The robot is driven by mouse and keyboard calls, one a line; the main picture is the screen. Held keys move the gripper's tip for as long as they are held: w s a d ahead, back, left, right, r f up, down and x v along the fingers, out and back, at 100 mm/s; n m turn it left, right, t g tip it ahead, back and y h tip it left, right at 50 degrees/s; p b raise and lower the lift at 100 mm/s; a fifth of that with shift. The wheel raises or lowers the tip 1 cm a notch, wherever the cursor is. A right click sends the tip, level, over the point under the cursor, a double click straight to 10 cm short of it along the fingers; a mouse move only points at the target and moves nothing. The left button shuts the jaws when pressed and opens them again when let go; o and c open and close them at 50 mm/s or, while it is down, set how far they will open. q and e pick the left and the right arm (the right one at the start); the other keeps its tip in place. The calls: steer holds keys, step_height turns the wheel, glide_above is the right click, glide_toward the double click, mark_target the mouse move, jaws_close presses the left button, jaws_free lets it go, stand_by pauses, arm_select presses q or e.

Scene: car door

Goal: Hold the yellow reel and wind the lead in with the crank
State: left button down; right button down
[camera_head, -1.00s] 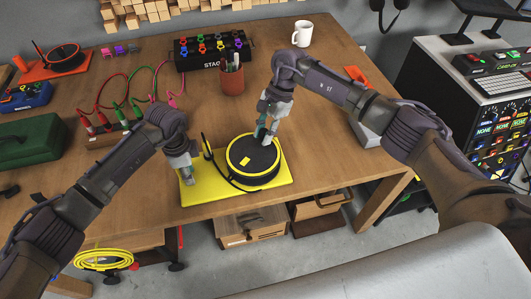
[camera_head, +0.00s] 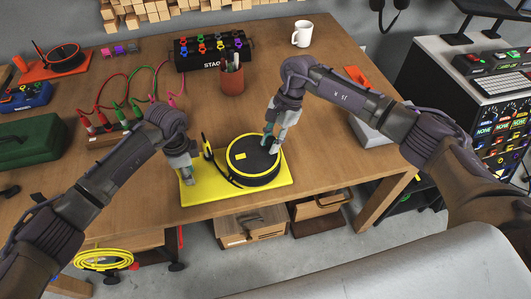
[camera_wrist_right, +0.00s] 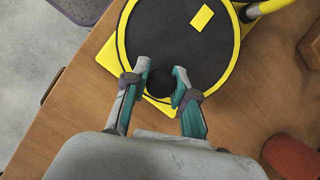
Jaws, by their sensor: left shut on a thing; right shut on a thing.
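The yellow reel has a flat yellow base (camera_head: 262,193) at the table's front edge. Its round black drum (camera_head: 248,165) has a yellow rim and a small yellow label, which also shows in the right wrist view (camera_wrist_right: 202,18). A black lead (camera_head: 222,178) curves beside the drum near an upright guide (camera_head: 206,146). My left gripper (camera_head: 187,179) is shut on the base's left end. My right gripper (camera_head: 269,144) is at the drum's far right side, shut on the black crank knob (camera_wrist_right: 159,82), which sits between its fingers in the right wrist view.
A pen cup (camera_head: 231,80) and a black stage box (camera_head: 212,50) stand behind the reel. Red and green cables (camera_head: 125,100) lie at the back left. A green case (camera_head: 30,142) is at the far left, and a white mug (camera_head: 302,34) at the back.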

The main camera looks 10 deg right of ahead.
mark_target(262, 168)
steer(key=shift+s+d, duration=0.1)
steer(key=shift+s+a, duration=0.2)
steer(key=shift+s, duration=0.45)
steer(key=shift+s+a, duration=0.15)
steer(key=shift+s, duration=0.5)
steer(key=shift+s+a, duration=0.95)
steer(key=shift+s, duration=0.1)
steer(key=shift+a, duration=0.1)
